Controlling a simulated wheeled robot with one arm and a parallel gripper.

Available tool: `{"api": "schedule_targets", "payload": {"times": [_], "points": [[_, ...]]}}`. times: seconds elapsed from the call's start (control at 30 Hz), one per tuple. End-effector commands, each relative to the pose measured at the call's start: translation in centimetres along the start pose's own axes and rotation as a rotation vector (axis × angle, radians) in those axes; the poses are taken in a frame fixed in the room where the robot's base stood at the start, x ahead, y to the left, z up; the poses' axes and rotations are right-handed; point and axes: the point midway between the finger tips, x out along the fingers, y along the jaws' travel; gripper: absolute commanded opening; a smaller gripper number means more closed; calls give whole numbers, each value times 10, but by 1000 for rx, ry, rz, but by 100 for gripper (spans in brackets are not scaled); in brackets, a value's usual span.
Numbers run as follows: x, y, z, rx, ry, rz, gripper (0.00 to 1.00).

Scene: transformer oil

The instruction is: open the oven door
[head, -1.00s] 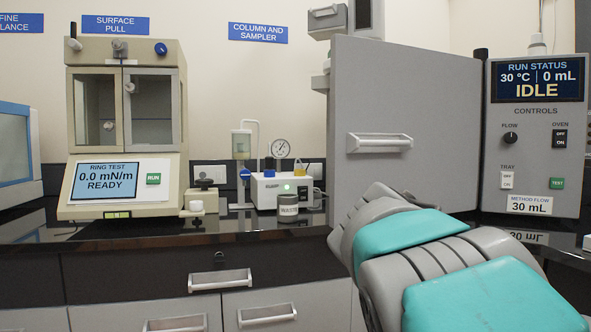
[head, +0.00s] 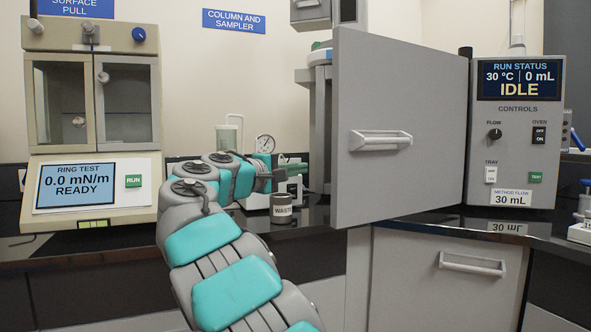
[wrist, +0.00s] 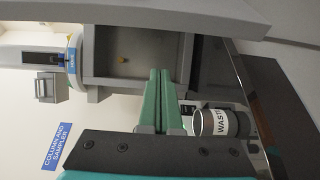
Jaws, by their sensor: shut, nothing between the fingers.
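The oven door (head: 392,185) is a grey slab with a pale bar handle (head: 381,140) at the centre right of the head view. It stands swung out toward me, its left edge nearer and its right side by the control panel. In the wrist view, turned sideways, the door (wrist: 180,14) crosses the top as a grey slab.
A control panel (head: 518,140) reading IDLE stands right of the door. A WASTE jar (head: 282,208) sits on the dark counter near my wrist; it also shows beside the fingers in the wrist view (wrist: 218,122). A ring-test instrument (head: 92,130) stands at left.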

Motion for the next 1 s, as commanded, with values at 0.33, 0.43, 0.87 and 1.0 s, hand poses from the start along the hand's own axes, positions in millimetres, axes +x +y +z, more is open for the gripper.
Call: {"api": "schedule_targets", "payload": {"times": [0.33, 0.43, 0.87, 1.0], "points": [[60, -1, 0, -1, -1, -4, 0], [73, -1, 0, -3, 0, -2, 0], [59, 1, 31, -1, -2, -1, 0], [57, 0, 36, 0, -1, -2, 0]]}}
